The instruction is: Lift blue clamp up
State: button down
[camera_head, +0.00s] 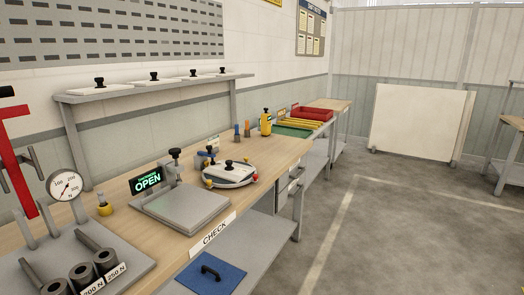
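A small blue part (203,154), which looks like the blue clamp, is at the back left of a round fixture (230,174) on the wooden workbench. It is small and partly hidden by the fixture and the black knob in front, so I cannot tell whether it is raised or lowered. A yellow clamp (209,183) is at the fixture's front left and a red clamp (255,177) at its right. My gripper is not in view.
A grey plate (187,207) with a green "OPEN" display (147,181) stands left of the fixture. A gauge (66,186), a red post (20,165) and several dark cylinders crowd the near left. A red tray (312,113) is at the far end. The floor at right is free.

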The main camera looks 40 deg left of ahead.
aim_at(209, 154)
jog(key=u, duration=0.1)
jog(key=i, duration=2)
jog(key=u, duration=1.05)
jog(key=i, duration=1.4)
jog(key=u, duration=1.45)
jog(key=i, duration=0.9)
jog(key=u, duration=0.45)
